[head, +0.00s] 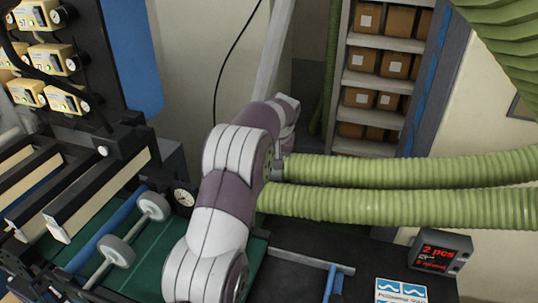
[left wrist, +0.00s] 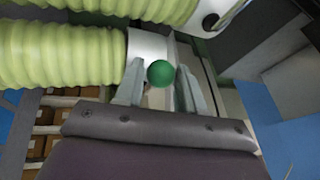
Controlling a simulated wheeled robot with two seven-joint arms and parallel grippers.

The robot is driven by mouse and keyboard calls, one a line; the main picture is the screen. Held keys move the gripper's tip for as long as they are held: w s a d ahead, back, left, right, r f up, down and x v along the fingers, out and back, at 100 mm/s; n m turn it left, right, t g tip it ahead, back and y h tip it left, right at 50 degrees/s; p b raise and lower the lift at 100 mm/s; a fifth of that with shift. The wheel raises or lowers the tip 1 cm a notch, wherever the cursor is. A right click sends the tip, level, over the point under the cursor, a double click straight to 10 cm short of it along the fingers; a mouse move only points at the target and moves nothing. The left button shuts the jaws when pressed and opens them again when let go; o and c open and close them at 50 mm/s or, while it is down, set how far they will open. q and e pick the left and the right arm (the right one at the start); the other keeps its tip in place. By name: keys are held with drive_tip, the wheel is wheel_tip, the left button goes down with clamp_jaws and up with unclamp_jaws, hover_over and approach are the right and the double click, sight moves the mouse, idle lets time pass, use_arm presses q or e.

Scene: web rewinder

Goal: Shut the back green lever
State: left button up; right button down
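The green lever's round knob (left wrist: 160,73) shows in the left wrist view, just below a pale metal hose collar (left wrist: 150,45). My left gripper (left wrist: 158,80) has its two grey fingers apart, one on each side of the knob, with a narrow gap visible at the right. I cannot tell whether either finger touches it. In the head view my left arm runs up the middle, and its fingers and the lever are hidden behind it. Only one green knob shows, so I cannot compare it with another lever. My right gripper is not in view.
Two thick green hoses (head: 400,170) run right from beside my left wrist, close to the gripper. A roller machine (head: 100,220) stands at left, and a shelf of boxes (head: 380,60) at the back. A small red-lettered display (head: 440,252) sits at lower right.

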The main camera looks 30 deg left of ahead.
use_arm(q)
drive_tip(key=shift+o, duration=1.2)
drive_tip(key=shift+d, duration=0.1)
drive_tip(key=shift+r+b, duration=0.35)
drive_tip(key=shift+b+v, duration=0.45)
drive_tip(key=shift+v, duration=0.4)
drive_tip(key=p+v, duration=0.3)
drive_tip(key=v, duration=0.2)
drive_tip(key=shift+s+d, duration=0.1)
drive_tip(key=shift+d, duration=0.05)
